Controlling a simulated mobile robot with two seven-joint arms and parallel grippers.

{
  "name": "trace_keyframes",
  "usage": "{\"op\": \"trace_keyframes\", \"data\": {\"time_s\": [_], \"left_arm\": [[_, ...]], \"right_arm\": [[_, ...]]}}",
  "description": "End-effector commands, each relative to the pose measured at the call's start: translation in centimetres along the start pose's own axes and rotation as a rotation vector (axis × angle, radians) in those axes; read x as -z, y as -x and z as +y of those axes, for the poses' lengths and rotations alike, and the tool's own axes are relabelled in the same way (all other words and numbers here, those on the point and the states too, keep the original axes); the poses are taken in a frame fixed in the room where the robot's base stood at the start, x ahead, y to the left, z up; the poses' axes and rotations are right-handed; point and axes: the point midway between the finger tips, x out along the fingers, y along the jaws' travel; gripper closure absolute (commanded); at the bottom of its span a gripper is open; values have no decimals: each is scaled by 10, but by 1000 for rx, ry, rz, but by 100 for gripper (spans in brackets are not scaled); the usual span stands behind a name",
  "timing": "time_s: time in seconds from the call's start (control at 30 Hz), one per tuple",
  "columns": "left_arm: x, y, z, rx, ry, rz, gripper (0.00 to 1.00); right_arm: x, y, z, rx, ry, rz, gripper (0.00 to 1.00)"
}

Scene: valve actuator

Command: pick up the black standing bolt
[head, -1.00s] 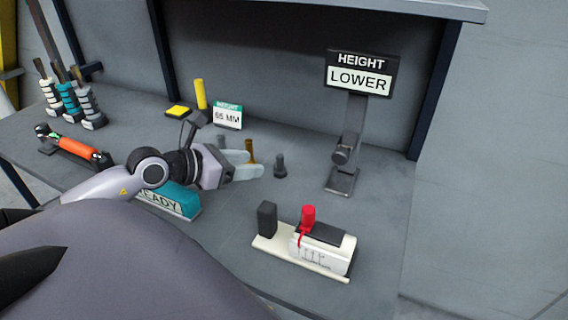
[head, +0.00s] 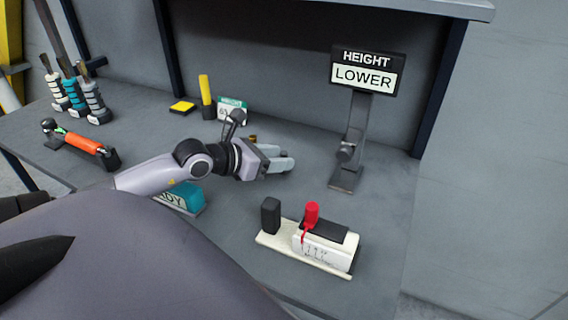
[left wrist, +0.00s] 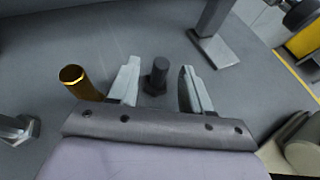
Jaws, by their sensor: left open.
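The black standing bolt (left wrist: 157,76) is upright in the left wrist view, between the two fingers of my left gripper (left wrist: 160,72), with a gap on either side. In the head view my left gripper (head: 285,160) is open over the table, its fingers pointing right, and it hides the black bolt. A brass bolt (left wrist: 82,84) stands just outside the left finger in the left wrist view. A grey bolt (left wrist: 17,128) shows at that view's left edge.
A height sign on a stand (head: 345,180) is behind and right of the gripper. A white fixture (head: 325,250) with a red handle and a black block (head: 270,215) stand in front. A teal box (head: 185,198) is below my arm. A yellow post (head: 206,92) stands behind.

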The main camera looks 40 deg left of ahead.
Motion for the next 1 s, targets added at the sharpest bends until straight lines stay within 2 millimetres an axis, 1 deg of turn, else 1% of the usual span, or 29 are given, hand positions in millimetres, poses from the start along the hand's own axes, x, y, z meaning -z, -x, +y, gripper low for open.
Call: {"op": "trace_keyframes", "data": {"time_s": [0.23, 0.27, 0.3, 0.37, 0.4, 0.77, 0.87, 1.0], "left_arm": [[0, -1, 0, 0, 0, 0, 51], [0, -1, 0, 0, 0, 0, 54], [0, -1, 0, 0, 0, 0, 67], [0, -1, 0, 0, 0, 0, 87], [0, -1, 0, 0, 0, 0, 100], [-2, 0, 0, 0, 0, -1, 100], [-7, 2, 0, 0, -1, -2, 100], [-22, 8, 0, 0, -1, -5, 100]], "right_arm": [[0, 0, 0, 0, 0, 0, 57], [0, 0, 0, 0, 0, 0, 57], [0, 0, 0, 0, 0, 0, 57], [0, 0, 0, 0, 1, 1, 57], [0, 0, 0, 0, 1, 1, 57], [1, 0, 0, 0, 1, 1, 57], [1, 0, 0, 1, 1, 1, 57], [2, 1, 0, 1, 1, 2, 57]]}}
